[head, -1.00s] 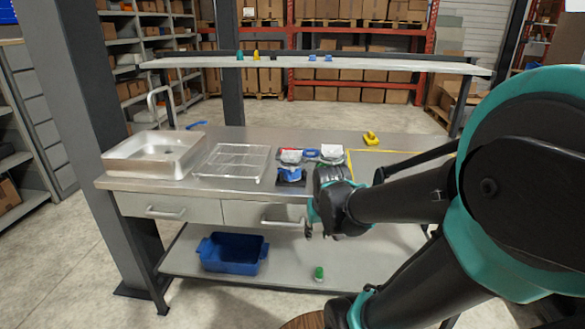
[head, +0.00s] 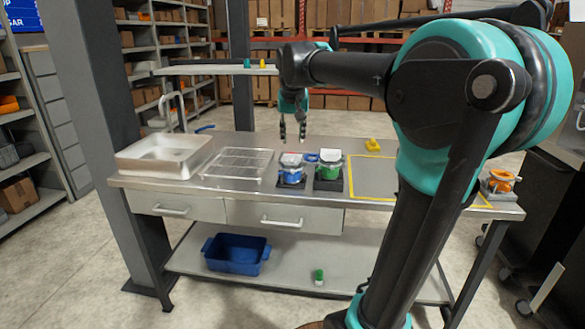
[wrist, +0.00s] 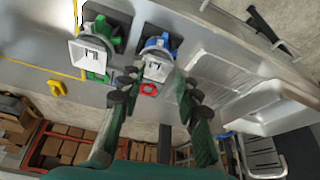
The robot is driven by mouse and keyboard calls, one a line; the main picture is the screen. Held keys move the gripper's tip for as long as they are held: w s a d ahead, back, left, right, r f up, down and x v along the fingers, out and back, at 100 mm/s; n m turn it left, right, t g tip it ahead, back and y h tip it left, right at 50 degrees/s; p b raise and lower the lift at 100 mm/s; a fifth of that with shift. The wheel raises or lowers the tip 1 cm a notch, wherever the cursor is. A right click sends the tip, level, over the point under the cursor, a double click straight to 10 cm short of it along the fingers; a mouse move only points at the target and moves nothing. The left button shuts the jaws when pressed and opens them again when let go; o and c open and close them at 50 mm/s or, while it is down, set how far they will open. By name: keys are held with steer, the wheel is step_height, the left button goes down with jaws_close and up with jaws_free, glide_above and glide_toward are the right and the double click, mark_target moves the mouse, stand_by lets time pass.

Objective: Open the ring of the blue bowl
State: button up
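The blue bowl (head: 291,175) stands on a dark square base on the bench, with a white square part on top. It also shows in the wrist view (wrist: 168,41), its white top facing the camera. Its ring is too small to make out clearly, and I cannot tell whether it is open. My gripper (head: 292,136) hangs above and behind the blue bowl in the head view, pointing down.
A green bowl (head: 329,172) stands close right of the blue one. A yellow object (head: 373,145) and an orange dispenser (head: 501,182) are further right.

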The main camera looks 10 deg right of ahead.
mark_target(292, 170)
steer(key=x, duration=1.4)
steer(key=shift+w+f, duration=0.2)
steer(key=shift+f, duration=0.15)
jaws_close()
